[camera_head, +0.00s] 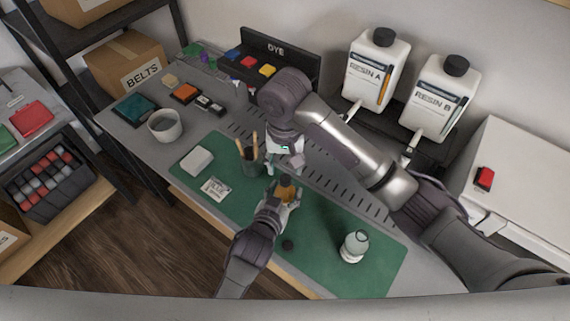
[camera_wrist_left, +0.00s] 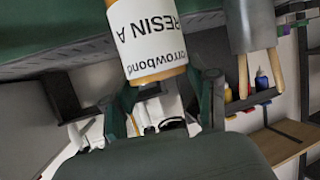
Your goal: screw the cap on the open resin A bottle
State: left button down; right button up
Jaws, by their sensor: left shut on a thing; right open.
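My left gripper (camera_head: 284,198) is shut on a small amber bottle (camera_head: 287,187) above the mat. In the left wrist view, the bottle (camera_wrist_left: 152,38) has a white label reading "RESIN A", upside down in the picture, and the fingers are around its amber end. Its mouth is not clear to see. My right gripper (camera_head: 285,160) is open just above the bottle, near the brush cup; no cap shows clearly in it.
A brush cup (camera_head: 250,160) stands close left of my right gripper. A clear bottle (camera_head: 354,247) stands on the mat at right. Large RESIN A (camera_head: 372,68) and RESIN B (camera_head: 433,98) jugs stand behind.

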aim_at(285, 178)
jog(key=n, duration=0.1)
jog(key=r+n, duration=0.1)
jog(key=n, duration=0.3)
jog(key=shift+w+a+r, duration=0.2)
jog(key=shift+w+a, duration=0.05)
jog(key=n, duration=0.3)
jog(key=r+n, duration=0.1)
jog(key=n, duration=0.1)
jog(key=shift+a+n, duration=0.1)
jog(key=shift+n, duration=0.3)
jog(key=n, duration=0.4)
jog(key=shift+s+r+n, duration=0.1)
jog(key=shift+r+n, duration=0.2)
jog(key=shift+r, duration=0.05)
jog(key=n, duration=0.2)
jog(key=d+n, duration=0.1)
jog(key=n, duration=0.1)
jog(key=shift+s+r, duration=0.15)
jog(key=shift+r, duration=0.05)
jog(key=shift+a, duration=0.1)
jog(key=shift+f, duration=4.05)
